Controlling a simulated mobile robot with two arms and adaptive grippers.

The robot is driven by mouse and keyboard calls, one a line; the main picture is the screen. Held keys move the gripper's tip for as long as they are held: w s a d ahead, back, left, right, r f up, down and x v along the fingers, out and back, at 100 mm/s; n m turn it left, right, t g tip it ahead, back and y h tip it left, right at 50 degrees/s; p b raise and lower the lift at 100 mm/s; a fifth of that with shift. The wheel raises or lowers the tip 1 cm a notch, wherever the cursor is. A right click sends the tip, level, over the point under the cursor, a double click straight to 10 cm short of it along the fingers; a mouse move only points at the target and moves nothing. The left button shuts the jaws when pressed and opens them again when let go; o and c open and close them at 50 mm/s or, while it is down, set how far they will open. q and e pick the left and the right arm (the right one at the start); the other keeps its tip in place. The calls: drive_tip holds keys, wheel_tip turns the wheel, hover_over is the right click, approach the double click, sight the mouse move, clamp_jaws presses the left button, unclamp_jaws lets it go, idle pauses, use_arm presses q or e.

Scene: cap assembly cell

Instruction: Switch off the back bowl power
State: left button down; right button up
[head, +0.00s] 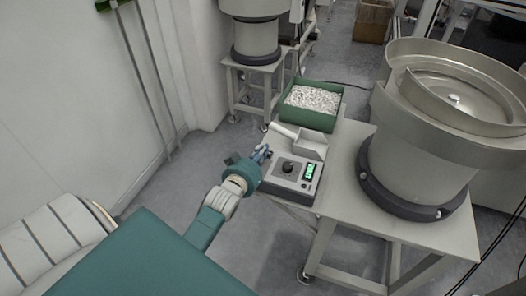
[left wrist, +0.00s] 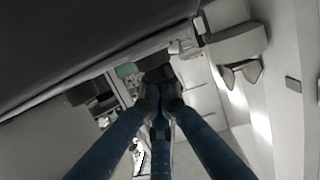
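A grey control box (head: 291,180) with a black knob and a lit green display stands at the left edge of the near table. My left gripper (head: 265,152) is at the box's left side, close to its upper left corner. In the left wrist view its blue fingers (left wrist: 161,88) converge with their tips together, and I see nothing held. A dark surface fills the top of that view, very close. I cannot tell whether the fingers touch the box, and no power switch can be made out. The back bowl feeder (head: 256,38) stands on its own stand. My right gripper is not in view.
A large metal bowl feeder (head: 420,170) takes up the right of the table (head: 348,225). A green bin (head: 308,119) of small white parts sits behind the control box, with a pale chute between. Open floor (head: 190,170) lies left of the table.

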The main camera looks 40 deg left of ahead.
use_arm(q)
drive_tip(key=shift+f, duration=0.2)
drive_tip(key=shift+d+f+m, duration=0.2)
drive_tip(key=shift+f+m, duration=0.1)
drive_tip(key=shift+m, duration=0.1)
drive_tip(key=shift+f, duration=0.1)
drive_tip(key=r+p, duration=0.2)
drive_tip(key=p, duration=0.1)
drive_tip(key=r+p, duration=0.1)
drive_tip(key=r, duration=0.1)
drive_tip(key=shift+w+d+r+p, duration=0.1)
drive_tip(key=shift+w+p, duration=0.2)
drive_tip(key=v, duration=0.3)
drive_tip(key=b+v, duration=0.1)
drive_tip(key=v, duration=0.4)
drive_tip(key=shift+s+d+f, duration=0.25)
drive_tip(key=shift+s+d, duration=0.05)
drive_tip(key=shift+d, duration=0.1)
drive_tip(key=shift+v, duration=0.9)
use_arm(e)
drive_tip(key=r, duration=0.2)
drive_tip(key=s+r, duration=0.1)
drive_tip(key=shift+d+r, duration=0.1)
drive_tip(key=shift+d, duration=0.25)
use_arm(q)
drive_tip(key=shift+w+r, duration=0.1)
drive_tip(key=shift+r, duration=0.05)
